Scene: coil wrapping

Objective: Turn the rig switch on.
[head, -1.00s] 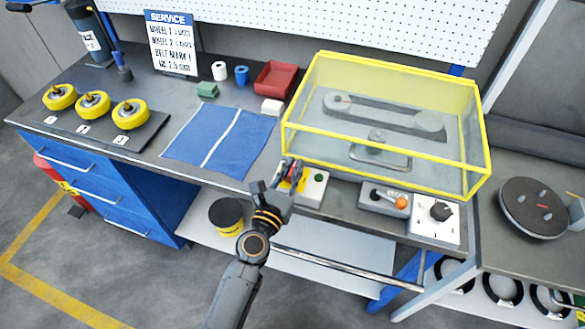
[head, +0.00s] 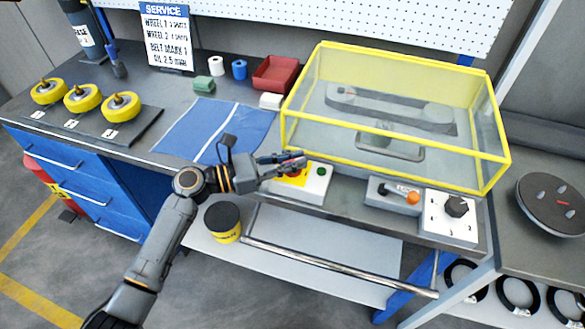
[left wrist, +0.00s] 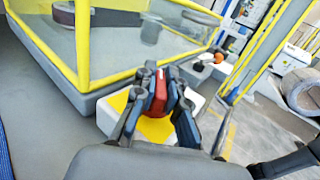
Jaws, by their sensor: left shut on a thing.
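The rig switch is a red handle (left wrist: 158,92) on a yellow plate, on a white box (head: 316,185) with a green button at the bench's front edge. My left gripper (head: 296,160) reaches in from the left, its fingers pointing right over the box. In the left wrist view its two fingers (left wrist: 160,108) are closed on the red handle, one on each side. The fingers hide part of the handle in the head view, so I cannot tell its exact setting. My right gripper is not in view.
A yellow-framed clear guard (head: 400,110) stands just behind the switch box, over a belt and pulleys. To the right are a lever with an orange knob (head: 411,197) and a black dial (head: 456,206). A blue mat (head: 215,130) lies to the left.

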